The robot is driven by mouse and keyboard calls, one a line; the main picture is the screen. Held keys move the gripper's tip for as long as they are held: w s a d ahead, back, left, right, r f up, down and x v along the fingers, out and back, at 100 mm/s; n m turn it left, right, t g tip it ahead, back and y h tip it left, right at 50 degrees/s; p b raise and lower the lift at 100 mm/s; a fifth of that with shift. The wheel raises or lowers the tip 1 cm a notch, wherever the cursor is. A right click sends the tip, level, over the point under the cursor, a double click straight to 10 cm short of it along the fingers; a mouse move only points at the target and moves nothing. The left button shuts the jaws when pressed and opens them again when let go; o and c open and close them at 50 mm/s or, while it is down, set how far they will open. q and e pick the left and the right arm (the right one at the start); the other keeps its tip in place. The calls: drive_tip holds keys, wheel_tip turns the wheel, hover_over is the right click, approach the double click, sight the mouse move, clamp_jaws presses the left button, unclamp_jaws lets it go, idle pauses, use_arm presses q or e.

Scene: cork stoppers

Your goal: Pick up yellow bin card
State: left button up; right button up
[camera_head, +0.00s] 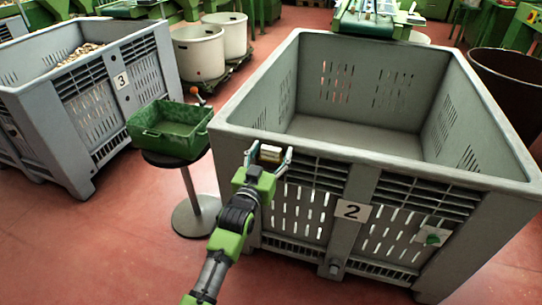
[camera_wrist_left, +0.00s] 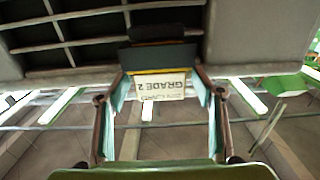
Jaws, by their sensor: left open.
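The bin card (camera_head: 270,153) shows small and pale at the front rim of the grey bin marked 2. In the left wrist view the card (camera_wrist_left: 160,87) is cream with upside-down print reading "GRADE 2" and a yellow band along its upper edge, beneath a dark block (camera_wrist_left: 160,56). My left gripper (camera_head: 269,156) is open, with one finger on each side of the card. In the left wrist view its fingers (camera_wrist_left: 161,84) flank the card, and I cannot tell whether they touch it. My right gripper is not in view.
The large grey bin (camera_head: 355,168) looks empty. A green crate (camera_head: 170,130) rests on a round stand to its left. Another grey bin (camera_head: 75,115), marked 3, holds corks. A white plate with a green part (camera_head: 432,237) is on the front bin's right side.

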use_arm(q)
drive_tip(key=c, duration=1.1)
drive_tip(key=shift+o, duration=0.2)
